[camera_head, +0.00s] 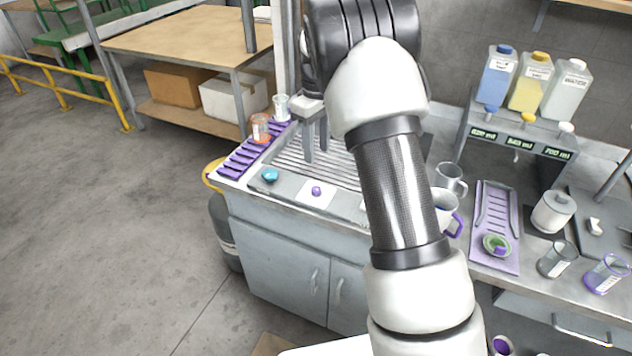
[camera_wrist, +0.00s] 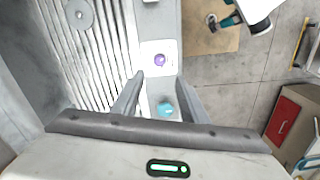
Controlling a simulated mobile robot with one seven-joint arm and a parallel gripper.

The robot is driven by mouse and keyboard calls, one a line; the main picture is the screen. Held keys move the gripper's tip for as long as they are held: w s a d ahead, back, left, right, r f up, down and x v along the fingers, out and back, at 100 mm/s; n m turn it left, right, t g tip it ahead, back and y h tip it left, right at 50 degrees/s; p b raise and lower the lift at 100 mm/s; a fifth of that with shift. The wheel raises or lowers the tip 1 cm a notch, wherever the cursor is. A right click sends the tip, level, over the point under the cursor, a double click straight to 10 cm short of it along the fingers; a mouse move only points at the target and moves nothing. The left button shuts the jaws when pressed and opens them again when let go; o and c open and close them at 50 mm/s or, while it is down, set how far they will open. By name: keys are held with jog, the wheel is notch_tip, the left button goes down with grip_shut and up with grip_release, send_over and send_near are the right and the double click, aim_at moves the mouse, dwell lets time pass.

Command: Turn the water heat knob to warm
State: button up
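A round purple knob (camera_head: 316,191) sits on a white square plate on the front ledge of the sink counter. A round teal knob (camera_head: 270,175) sits to its left on the same ledge. I cannot tell which one is the water heat knob; no warm marking is readable. My gripper (camera_head: 316,153) is above the ribbed sink, its fingers pointing down and apart with nothing between them. In the wrist view, the purple knob (camera_wrist: 159,60) shows beyond the fingertips, and the teal knob (camera_wrist: 165,108) shows between the open fingers (camera_wrist: 160,80), below them.
A ribbed steel sink (camera_head: 285,160) with a drain lies beside the ledge. A purple rack (camera_head: 240,162) with an orange-capped jar (camera_head: 260,128) stands at the left. A mug (camera_head: 445,205), a purple tray (camera_head: 497,225) and bottles stand at the right.

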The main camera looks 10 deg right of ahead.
aim_at(316, 187)
notch_tip(316, 187, down, 13)
jog(key=shift+w+f+p, duration=0.1)
jog(key=shift+f+p, duration=0.05)
jog(key=shift+p, duration=0.15)
grip_shut()
jog(key=shift+m, duration=0.4)
jog(key=m+b, duration=0.2)
jog(key=m, duration=0.2)
jog(key=shift+m, duration=0.3)
jog(key=m, duration=0.6)
jog(key=shift+b, duration=0.4)
jog(key=shift+m, duration=0.4)
